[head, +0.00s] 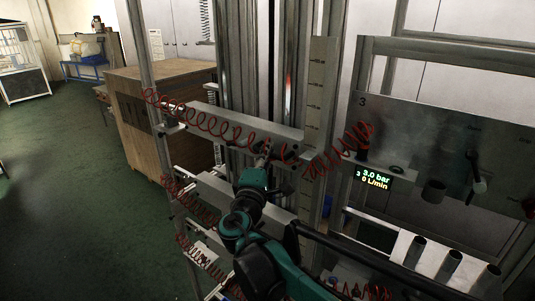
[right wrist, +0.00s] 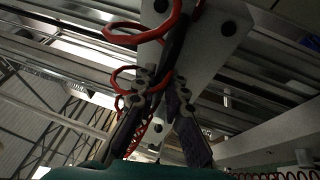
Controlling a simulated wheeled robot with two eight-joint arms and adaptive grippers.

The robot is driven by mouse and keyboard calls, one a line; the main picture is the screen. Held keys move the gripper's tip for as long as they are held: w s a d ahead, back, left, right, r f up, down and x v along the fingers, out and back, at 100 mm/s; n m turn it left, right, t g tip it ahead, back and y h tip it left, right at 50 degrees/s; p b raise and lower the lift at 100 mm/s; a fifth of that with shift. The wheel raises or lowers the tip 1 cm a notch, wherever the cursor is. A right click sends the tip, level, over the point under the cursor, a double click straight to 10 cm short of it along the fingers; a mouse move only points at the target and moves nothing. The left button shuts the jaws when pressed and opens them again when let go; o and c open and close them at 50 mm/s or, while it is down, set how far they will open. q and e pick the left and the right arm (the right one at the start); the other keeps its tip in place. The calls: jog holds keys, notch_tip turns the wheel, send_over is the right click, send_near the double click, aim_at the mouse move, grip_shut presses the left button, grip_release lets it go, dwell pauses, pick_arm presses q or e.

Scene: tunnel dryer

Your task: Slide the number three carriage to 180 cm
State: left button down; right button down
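My right gripper (head: 265,152) reaches up to the front of a grey horizontal beam (head: 230,125) on the metal frame. In the right wrist view its two fingers (right wrist: 160,85) converge by a dark bar and a red coil, below a pale plate (right wrist: 220,25) with black bolts. I cannot tell whether the fingers touch or hold the bar. An upright scale strip (head: 318,85) with marks stands right of the beam; its figures are too small to read. I see no carriage number there; a "3" is on the grey panel (head: 440,145) at right. My left gripper is not in view.
Red coiled hoses (head: 215,122) hang along the beam and close around my right gripper. A second beam (head: 235,190) lies lower. A display (head: 374,179) reads 3.0 bar and 0 L/min. A wooden cabinet (head: 155,110) stands behind the frame. Green floor is clear at left.

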notch_tip(320, 180, up, 20)
jog(key=p, duration=1)
jog(key=shift+p, duration=0.4)
jog(key=c, duration=1.6)
grip_release()
jog(key=v, duration=1.2)
